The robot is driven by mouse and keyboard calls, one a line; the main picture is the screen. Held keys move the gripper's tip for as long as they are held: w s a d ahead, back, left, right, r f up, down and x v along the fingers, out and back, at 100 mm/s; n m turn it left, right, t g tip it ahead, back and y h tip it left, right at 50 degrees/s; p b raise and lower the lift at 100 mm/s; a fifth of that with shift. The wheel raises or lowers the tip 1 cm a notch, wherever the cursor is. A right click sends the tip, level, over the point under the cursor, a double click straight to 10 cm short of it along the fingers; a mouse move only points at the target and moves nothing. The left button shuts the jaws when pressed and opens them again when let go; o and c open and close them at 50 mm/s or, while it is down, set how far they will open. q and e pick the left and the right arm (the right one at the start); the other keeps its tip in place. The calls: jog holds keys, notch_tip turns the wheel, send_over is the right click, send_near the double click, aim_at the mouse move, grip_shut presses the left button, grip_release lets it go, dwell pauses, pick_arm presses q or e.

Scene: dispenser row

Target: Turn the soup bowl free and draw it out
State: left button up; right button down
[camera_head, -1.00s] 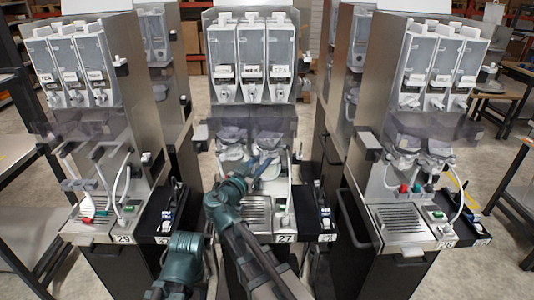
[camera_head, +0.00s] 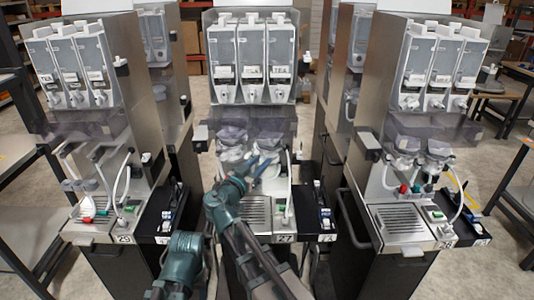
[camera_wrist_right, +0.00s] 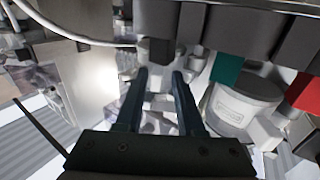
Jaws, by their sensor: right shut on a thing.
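The middle dispenser 27 has two clear-topped mixing bowls side by side under its canisters: a left one (camera_head: 232,136) and a right one (camera_head: 268,141). My right gripper (camera_head: 259,168) reaches up from below at the right one, which I take for the soup bowl. In the right wrist view, its two dark fingers (camera_wrist_right: 160,88) stand a narrow gap apart, shut on a pale part of the bowl (camera_wrist_right: 159,76). The bowl's outlet and seat are largely hidden. My left gripper does not show.
A drip tray (camera_head: 256,212) lies under the bowls. A white hose (camera_head: 288,178) runs close on the right. A green tab (camera_wrist_right: 226,70) and a red tab (camera_wrist_right: 304,88) hang right of the fingers. Similar dispensers stand at left (camera_head: 140,90) and right (camera_head: 375,100).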

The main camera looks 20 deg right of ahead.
jog(key=shift+w+d+r, duration=0.15)
jog(key=shift+w+d, duration=0.05)
jog(key=shift+w, duration=0.05)
jog(key=shift+s+d+n+t+y, duration=0.1)
jog(key=shift+s+n+t+y, duration=0.1)
jog(key=shift+n+t+y, duration=0.15)
jog(key=shift+s+d+n+t+y, duration=0.15)
jog(key=shift+d+n+t+y, duration=0.05)
jog(key=shift+n+t+y, duration=0.2)
jog(key=shift+t+y, duration=0.25)
jog(key=shift+n, duration=0.25)
